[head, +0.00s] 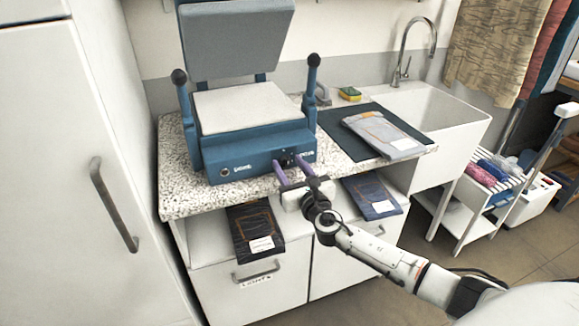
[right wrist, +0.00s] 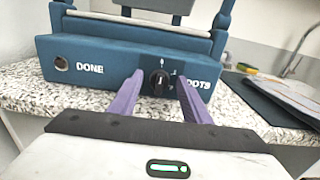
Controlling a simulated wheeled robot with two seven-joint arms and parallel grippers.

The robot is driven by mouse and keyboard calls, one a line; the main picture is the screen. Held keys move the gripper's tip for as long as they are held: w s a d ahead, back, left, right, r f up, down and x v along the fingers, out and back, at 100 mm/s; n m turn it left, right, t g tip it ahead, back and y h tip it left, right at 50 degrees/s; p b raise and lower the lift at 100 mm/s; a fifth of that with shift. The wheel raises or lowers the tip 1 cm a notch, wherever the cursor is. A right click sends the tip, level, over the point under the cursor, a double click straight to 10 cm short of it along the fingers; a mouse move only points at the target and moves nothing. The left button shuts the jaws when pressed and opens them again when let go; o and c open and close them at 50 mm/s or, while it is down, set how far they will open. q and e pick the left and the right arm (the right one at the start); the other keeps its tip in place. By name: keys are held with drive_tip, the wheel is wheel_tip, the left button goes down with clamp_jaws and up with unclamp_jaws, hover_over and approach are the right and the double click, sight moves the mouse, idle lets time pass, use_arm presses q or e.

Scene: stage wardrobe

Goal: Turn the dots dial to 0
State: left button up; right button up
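The blue press (head: 245,147) stands on the speckled counter with its lid raised. On its front panel is the black dots dial (right wrist: 158,83), beside the word "DOTS"; small marks surround it, too small to read. A pale line on the knob looks close to upright. My right gripper (head: 288,164) is in front of the panel, open, its two purple fingers left and right of the dial. In the right wrist view the fingers (right wrist: 160,77) stand apart with the dial showing between them; I cannot tell whether they touch it. My left gripper is not in view.
A round button (right wrist: 61,63) marked "DONE" sits left on the panel. A dark mat (head: 345,137) with a wrapped garment (head: 380,135) lies right of the press, near the sink (head: 440,110). Packages (head: 255,230) lie on the shelf below. A white cabinet (head: 70,180) stands at left.

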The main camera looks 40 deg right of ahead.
drive_tip(key=v, duration=1)
drive_tip(key=shift+s, duration=0.2)
idle(0.3)
drive_tip(key=s+a+f+m+g+y, duration=0.1)
drive_tip(key=s+a+f+m+g, duration=0.1)
drive_tip(key=s+a+f+m, duration=0.45)
drive_tip(key=s+a+f+m+g+y, duration=0.1)
drive_tip(key=s+f+m+g, duration=0.2)
drive_tip(key=f+m, duration=0.45)
drive_tip(key=s+a+f+m+g+y, duration=0.2)
drive_tip(key=s+a+f+m, duration=0.3)
drive_tip(key=s+m, duration=0.3)
drive_tip(key=s+a+f+m+g+y, duration=0.1)
drive_tip(key=s+a+f+m+y, duration=0.1)
drive_tip(key=s+a+f+m, duration=0.3)
drive_tip(key=s+a+m, duration=0.3)
drive_tip(key=m, duration=0.1)
drive_tip(key=shift+s+a+f+g+y, duration=0.15)
drive_tip(key=shift+s+a+g+y, duration=0.05)
drive_tip(key=shift+g+y, duration=0.2)
